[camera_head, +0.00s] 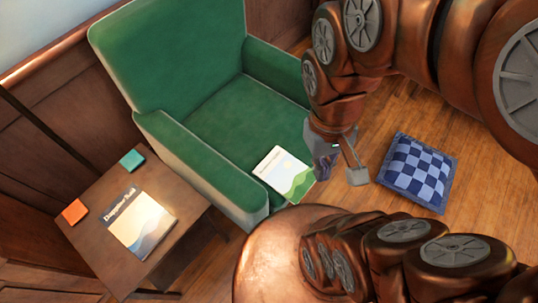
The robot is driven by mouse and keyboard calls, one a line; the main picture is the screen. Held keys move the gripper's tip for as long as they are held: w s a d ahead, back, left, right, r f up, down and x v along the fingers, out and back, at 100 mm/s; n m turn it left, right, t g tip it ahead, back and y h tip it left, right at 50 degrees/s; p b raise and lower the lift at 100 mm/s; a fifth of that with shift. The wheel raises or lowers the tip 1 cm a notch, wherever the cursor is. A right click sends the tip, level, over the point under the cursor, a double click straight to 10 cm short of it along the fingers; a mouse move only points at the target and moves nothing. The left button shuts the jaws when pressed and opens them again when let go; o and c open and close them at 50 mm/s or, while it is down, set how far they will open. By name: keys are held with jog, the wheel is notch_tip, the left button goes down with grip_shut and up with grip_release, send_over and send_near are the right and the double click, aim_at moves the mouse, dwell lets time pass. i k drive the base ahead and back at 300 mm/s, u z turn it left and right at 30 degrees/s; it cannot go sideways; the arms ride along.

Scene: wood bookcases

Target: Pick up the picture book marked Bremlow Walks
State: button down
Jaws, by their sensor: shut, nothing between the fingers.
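A picture book (285,177) with a pale cover and green hills lies on the front of the green armchair's seat. Its title is too small to read. Another book (140,222) lies on the side table; its dark title seems to start with "D" and does not look like Bremlow Walks. My gripper (343,172) is just right of the book on the chair, pointing down, apart from it in the picture. It is shut and empty. How high it is above the seat or floor is hard to tell.
The green armchair (178,50) has raised arms beside the seat. The wooden side table (112,190) also holds a teal coaster (132,160) and an orange coaster (75,212). A blue checked cushion (418,172) lies on the wooden floor at right.

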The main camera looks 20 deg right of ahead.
aim_at(284, 173)
jog(key=u, duration=0.4)
jog(key=k, duration=1.25)
jog(key=u, duration=0.3)
